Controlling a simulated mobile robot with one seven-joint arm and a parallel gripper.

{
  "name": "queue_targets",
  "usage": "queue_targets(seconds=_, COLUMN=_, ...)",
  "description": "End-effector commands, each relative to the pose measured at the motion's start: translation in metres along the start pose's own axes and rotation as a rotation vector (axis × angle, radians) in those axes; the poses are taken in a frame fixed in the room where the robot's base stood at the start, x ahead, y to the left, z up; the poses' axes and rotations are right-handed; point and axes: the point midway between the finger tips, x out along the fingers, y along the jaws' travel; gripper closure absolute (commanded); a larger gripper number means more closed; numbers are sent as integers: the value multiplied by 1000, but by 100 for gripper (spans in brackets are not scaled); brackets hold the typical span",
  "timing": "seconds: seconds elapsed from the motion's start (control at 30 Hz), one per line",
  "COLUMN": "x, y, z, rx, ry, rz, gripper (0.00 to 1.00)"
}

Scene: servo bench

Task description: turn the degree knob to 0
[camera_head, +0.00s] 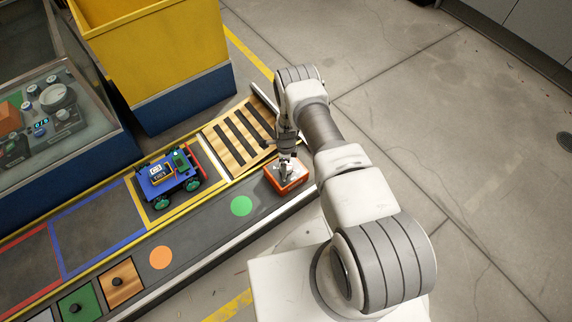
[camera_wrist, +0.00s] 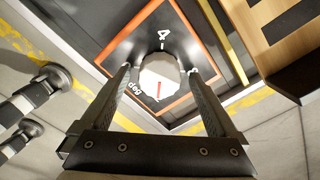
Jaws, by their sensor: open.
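The degree knob (camera_wrist: 152,71) is a pale, many-sided knob with a red line on its face, on a dark panel with an orange border. The panel bears a white "4" above the knob and "deg" at its lower left. A 0 mark is not visible. My gripper (camera_wrist: 158,72) is open, with one finger on each side of the knob; I cannot tell whether they touch it. In the head view my gripper (camera_head: 287,155) points down over the orange-edged knob box (camera_head: 286,184) and hides most of the knob.
A slatted wooden panel (camera_head: 238,135) lies behind the box. A blue wheeled vehicle (camera_head: 160,182) stands in a yellow-framed bay to the left. A green disc (camera_head: 241,206) and an orange disc (camera_head: 161,257) mark the bench. A yellow and blue bin (camera_head: 185,95) stands behind.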

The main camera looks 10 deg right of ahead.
Motion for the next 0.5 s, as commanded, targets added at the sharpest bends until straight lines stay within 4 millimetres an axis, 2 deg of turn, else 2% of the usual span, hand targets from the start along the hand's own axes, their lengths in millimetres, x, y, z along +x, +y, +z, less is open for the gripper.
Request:
queue_targets(seconds=0.17, x=0, y=0, z=0, rx=0, ry=0, rz=0, gripper=7)
queue_targets(seconds=0.5, x=-1, y=0, z=0, rx=0, ry=0, rz=0, gripper=68)
